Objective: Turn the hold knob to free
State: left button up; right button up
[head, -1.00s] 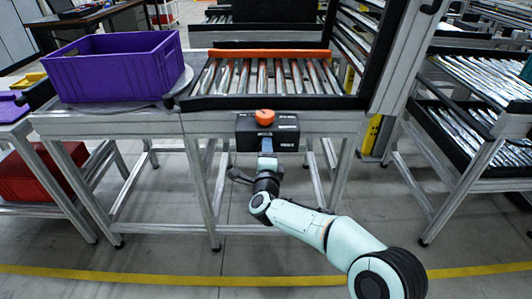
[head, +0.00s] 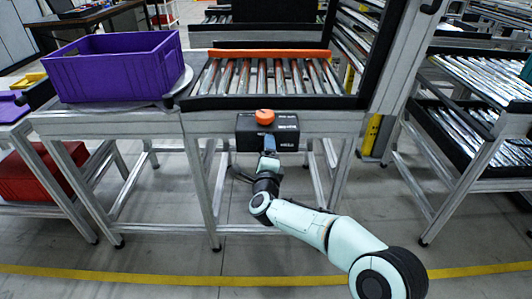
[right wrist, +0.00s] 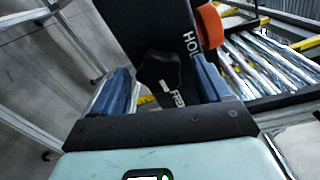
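The hold knob (right wrist: 160,72) is a black knob on the front of a dark box (head: 287,135) under the roller table. In the right wrist view a white mark on the knob lies beside the lettering "FREE" (right wrist: 180,98). The lettering "HOLD" (right wrist: 190,42) is farther up. My right gripper (right wrist: 161,80) is open, its two blue fingers on either side of the knob, with a visible gap on the left. In the head view my right gripper (head: 267,150) is at the box front and the knob is hidden. My left gripper is not in view.
An orange button (head: 265,116) sits on top of the box. A roller conveyor (head: 270,78) lies behind it. A purple crate (head: 115,72) stands at the left and a red bin (head: 40,175) is below. Roller racks (head: 480,100) stand at the right. The floor in front is clear.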

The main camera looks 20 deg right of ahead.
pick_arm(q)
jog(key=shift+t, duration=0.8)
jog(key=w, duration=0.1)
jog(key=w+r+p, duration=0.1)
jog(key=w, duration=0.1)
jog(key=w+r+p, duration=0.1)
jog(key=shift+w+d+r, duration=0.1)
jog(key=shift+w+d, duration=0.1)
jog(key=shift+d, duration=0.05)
pick_arm(e)
jog(key=v, duration=1.3)
jog(key=shift+s, duration=0.2)
